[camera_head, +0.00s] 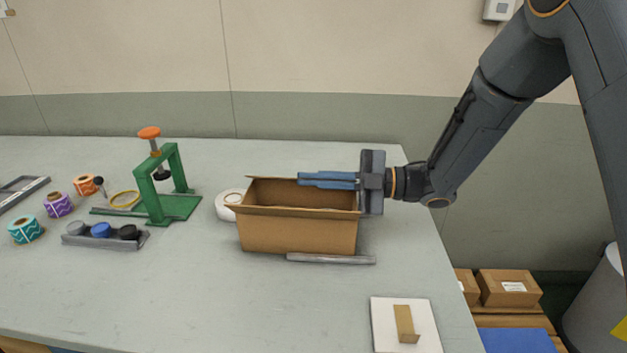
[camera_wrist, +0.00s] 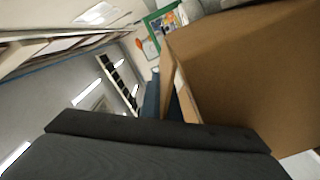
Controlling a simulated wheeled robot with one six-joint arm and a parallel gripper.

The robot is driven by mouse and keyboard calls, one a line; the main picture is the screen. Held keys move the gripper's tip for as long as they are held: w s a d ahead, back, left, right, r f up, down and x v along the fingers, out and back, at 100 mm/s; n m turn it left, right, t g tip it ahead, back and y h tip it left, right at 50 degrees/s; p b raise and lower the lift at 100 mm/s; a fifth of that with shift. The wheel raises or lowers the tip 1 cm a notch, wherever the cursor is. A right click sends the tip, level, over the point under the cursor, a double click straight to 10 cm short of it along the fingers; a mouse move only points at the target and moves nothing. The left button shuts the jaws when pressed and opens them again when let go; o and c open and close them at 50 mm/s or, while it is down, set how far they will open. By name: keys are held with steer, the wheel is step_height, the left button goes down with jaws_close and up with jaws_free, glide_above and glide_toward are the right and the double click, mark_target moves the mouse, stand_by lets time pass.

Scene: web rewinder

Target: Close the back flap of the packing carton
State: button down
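The brown packing carton (camera_head: 298,235) stands on the table with its top open. A flap (camera_head: 290,211) folds outward along its front edge. The back side (camera_head: 275,190) rises behind the opening; I cannot tell where its wall ends and the back flap begins. My gripper (camera_head: 299,180) lies level over the carton's back right, pointing left. Its blue fingers are together and partly overlap the back side in the picture. The wrist view shows the carton (camera_wrist: 250,75) close on the right, with a cardboard edge (camera_wrist: 175,82) beside the fingers. Contact is unclear.
A grey bar (camera_head: 330,259) lies along the carton's front. A white roll (camera_head: 230,205) is close at its left. A green press (camera_head: 165,190) and several small rolls stand farther left. A white board (camera_head: 380,330) lies front right. The front middle is clear.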

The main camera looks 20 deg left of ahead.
steer(key=shift+s+f+n+b, duration=0.15)
steer(key=shift+f+n+b, duration=0.25)
steer(key=shift+n, duration=0.2)
steer(key=shift+r, duration=0.1)
steer(key=c, duration=2.5)
jaws_free()
steer(key=o, duration=0.5)
